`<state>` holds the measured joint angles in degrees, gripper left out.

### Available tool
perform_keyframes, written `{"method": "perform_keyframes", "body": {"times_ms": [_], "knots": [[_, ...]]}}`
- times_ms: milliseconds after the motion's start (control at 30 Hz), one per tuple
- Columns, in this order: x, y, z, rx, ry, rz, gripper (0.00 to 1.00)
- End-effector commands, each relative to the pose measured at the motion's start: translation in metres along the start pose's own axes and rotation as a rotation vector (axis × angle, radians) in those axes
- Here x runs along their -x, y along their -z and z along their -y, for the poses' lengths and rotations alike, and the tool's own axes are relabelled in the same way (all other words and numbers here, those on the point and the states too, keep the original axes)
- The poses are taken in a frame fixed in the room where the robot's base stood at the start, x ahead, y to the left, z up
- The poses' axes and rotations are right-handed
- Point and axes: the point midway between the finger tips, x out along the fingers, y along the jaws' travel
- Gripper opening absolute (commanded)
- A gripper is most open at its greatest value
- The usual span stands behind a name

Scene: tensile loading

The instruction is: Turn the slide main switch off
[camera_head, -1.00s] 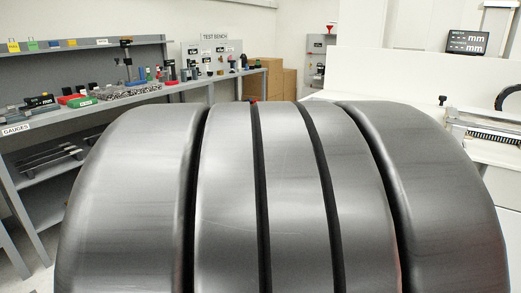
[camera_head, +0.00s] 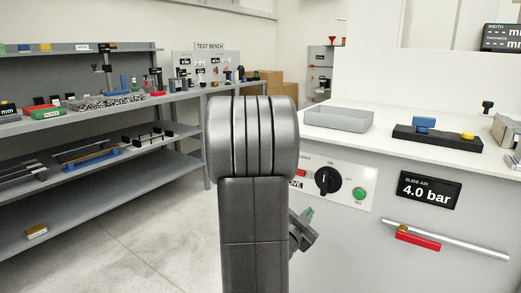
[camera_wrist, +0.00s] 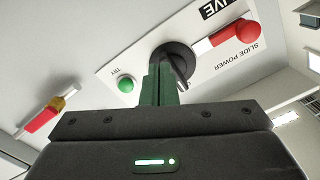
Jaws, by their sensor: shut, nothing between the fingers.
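The slide main switch is a black rotary knob (camera_head: 327,183) on a white panel on the machine's front, with ON printed above it and OFF to its upper right. Its pointer appears to be toward ON. In the wrist view the knob (camera_wrist: 180,62) is upside down and partly hidden behind my fingers. My gripper (camera_head: 309,212) is below and left of the knob in the head view. Its green fingers (camera_wrist: 161,70) are shut and empty, and overlap the knob's edge in the wrist view. I cannot tell whether they touch it.
A green button (camera_head: 359,195) is right of the knob. A red part (camera_head: 302,173) labelled SLIDE POWER is to its left. A 4.0 bar display (camera_head: 429,190) and a rail with a red tag (camera_head: 418,239) are farther right. A grey tray (camera_head: 339,117) stands above.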

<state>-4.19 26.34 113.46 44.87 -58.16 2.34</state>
Motion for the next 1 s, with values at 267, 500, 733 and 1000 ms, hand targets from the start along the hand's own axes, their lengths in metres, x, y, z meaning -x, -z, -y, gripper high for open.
{"method": "perform_keyframes", "body": {"times_ms": [267, 500, 733, 1000], "knots": [[-0.019, 0.001, -0.004, -0.01, -0.017, -0.027, 0.0], [-0.05, -0.001, -0.005, -0.012, -0.016, -0.027, 0.0], [-0.069, 0.0, -0.005, -0.01, -0.015, -0.026, 0.0], [-0.073, 0.001, -0.004, -0.01, -0.015, -0.025, 0.0]]}}
